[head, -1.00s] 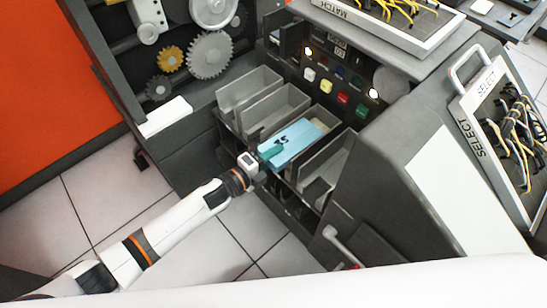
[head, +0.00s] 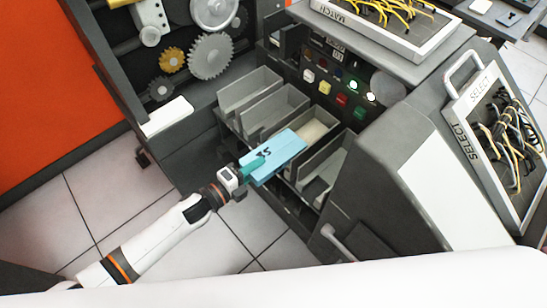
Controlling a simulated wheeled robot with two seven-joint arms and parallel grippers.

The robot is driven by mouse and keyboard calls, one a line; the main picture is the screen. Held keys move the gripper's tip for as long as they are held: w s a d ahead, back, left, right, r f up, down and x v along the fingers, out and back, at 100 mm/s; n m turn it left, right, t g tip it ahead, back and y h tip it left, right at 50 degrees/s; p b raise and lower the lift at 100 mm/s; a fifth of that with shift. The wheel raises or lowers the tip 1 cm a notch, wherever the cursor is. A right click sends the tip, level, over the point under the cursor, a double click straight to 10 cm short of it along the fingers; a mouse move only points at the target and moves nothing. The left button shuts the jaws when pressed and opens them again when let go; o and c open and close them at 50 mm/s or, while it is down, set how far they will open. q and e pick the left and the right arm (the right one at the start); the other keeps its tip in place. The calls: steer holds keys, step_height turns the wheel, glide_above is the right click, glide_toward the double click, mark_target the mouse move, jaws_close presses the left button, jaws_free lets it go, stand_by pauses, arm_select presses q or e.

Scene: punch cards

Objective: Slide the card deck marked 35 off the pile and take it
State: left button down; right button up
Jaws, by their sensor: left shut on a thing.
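The blue card deck (head: 277,155) bears a dark 35 and juts out over the front of its pocket in the machine. My left gripper (head: 253,167) is shut on the near left edge of the deck, with its teal fingertips over the edge. A pale cream pile (head: 313,131) shows in the pocket behind the deck. How much of the deck still rests on the pile or pocket edge I cannot tell. My right gripper is not in view.
Grey pockets (head: 249,88) stand to the left of the deck's pocket, and another pocket (head: 325,172) lies to its right. A control panel with lit buttons (head: 341,99) rises behind. The tiled floor (head: 215,245) in front is clear.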

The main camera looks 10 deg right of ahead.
arm_select(q)
steer(key=f+p+v, duration=0.2)
steer(key=v, duration=1.5)
steer(key=shift+s+a, duration=0.2)
steer(key=shift+a, duration=0.05)
steer(key=shift+r, duration=0.15)
